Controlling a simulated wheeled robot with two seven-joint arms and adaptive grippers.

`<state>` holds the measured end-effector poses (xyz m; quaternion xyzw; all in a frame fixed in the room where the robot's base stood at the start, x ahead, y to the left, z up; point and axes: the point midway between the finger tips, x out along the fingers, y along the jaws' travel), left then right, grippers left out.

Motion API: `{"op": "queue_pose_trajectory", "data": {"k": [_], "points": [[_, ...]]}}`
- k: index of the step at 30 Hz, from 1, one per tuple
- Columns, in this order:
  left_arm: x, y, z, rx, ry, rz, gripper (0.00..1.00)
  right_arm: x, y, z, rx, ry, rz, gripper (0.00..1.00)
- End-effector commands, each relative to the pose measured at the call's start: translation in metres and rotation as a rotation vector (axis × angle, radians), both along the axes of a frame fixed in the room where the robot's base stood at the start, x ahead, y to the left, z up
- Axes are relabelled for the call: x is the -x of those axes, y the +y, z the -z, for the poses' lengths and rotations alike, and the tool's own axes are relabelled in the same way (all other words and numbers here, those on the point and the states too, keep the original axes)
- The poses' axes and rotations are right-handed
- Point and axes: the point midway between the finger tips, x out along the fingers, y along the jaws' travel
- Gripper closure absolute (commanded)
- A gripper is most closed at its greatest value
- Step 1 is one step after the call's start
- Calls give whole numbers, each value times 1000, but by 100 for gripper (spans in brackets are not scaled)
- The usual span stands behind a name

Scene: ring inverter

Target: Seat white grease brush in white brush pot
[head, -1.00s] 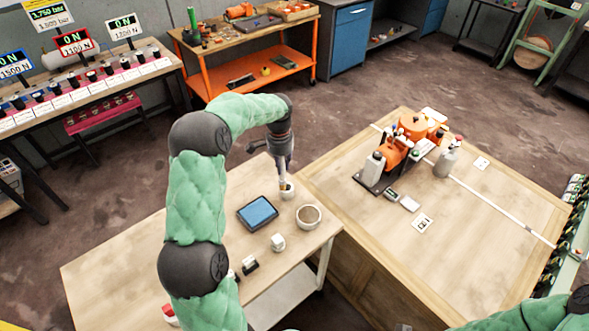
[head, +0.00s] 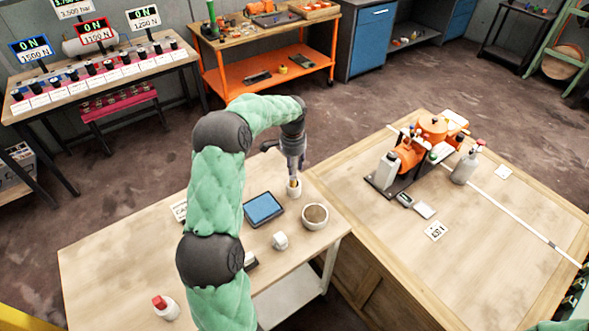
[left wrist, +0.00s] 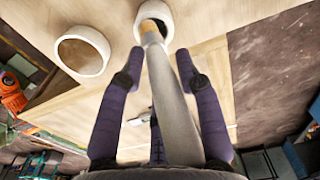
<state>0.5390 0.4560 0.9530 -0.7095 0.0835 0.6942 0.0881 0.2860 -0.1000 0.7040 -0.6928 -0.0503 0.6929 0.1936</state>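The white brush pot (head: 295,194) stands near the far right corner of the left table; it also shows at the top of the left wrist view (left wrist: 166,12). The white grease brush (left wrist: 172,110) has its orange-banded lower end in the pot's mouth; the head view shows a little of its orange part (head: 292,182). How deep it sits is hidden. My left gripper (left wrist: 160,62) is over the pot with its purple fingers spread around the brush, gaps showing beside the handle at the fingertips. The third finger is partly hidden behind the brush. My right gripper is out of view.
A red-capped bottle (head: 166,307) is at the front left. The right table (head: 510,230) carries orange equipment and bottles.

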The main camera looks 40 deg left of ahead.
Motion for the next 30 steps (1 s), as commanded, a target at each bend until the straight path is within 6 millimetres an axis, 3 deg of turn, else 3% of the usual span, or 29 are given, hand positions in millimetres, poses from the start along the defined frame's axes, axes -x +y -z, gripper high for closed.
{"op": "queue_pose_trajectory", "data": {"k": [1, 14, 30], "points": [[11, -8, 20, 20, 44, 8, 52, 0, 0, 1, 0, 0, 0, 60], [10, -8, 13, 19, 43, 8, 52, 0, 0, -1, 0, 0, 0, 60], [5, -6, -88, 12, 26, 8, 52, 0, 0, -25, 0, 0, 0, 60]]}}
